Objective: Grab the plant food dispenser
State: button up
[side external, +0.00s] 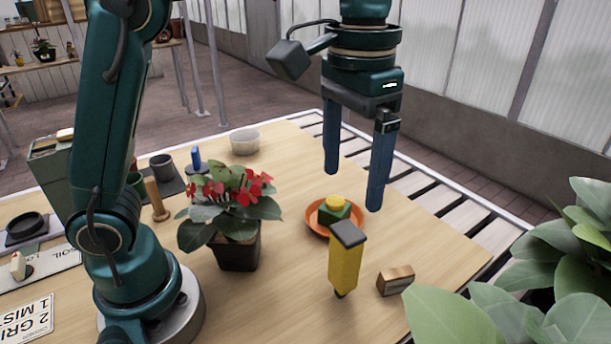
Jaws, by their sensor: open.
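No label shows which is the dispenser. My gripper (353,189) points down with its two blue fingers apart and empty. It is above and slightly behind the saucer, apart from both items.
A potted plant with red flowers (238,215) stands left of the saucer. A small brown block (395,280) lies at the right. A pale bowl (245,141) is at the back. Large leaves (560,260) fill the right foreground. Tools and pots crowd the table's left.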

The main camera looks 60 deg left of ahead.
aim_at(344, 262)
notch_tip(344, 262, down, 16)
jog(key=shift+w+d+f, duration=0.1)
dwell(0.7)
grip_shut()
